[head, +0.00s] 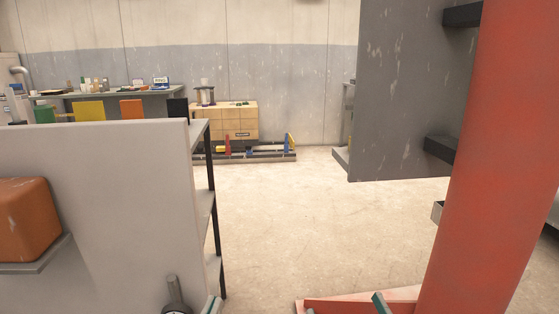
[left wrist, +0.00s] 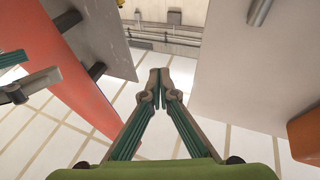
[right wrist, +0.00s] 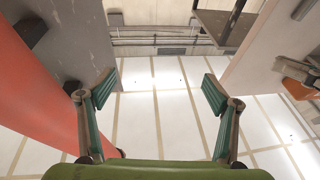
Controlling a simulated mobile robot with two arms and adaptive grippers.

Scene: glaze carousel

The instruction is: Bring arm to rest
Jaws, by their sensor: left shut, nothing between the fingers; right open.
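My left gripper (head: 212,305) barely shows at the bottom of the head view, by the lower corner of the white panel. In the left wrist view my left gripper (left wrist: 160,72) has its two teal-padded fingers meeting at the tips, with nothing between them. My right gripper (right wrist: 160,86) shows in the right wrist view with its fingers wide apart and empty. Only a teal tip of my right gripper (head: 380,303) shows in the head view, in front of the red column's base. Most of both arms is hidden.
A white panel (head: 95,190) with an orange box (head: 25,220) stands close at left. A thick red column (head: 485,180) and a hanging grey panel (head: 400,90) stand close at right. Open floor (head: 290,215) lies between them. A wooden cabinet (head: 225,122) stands at the back.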

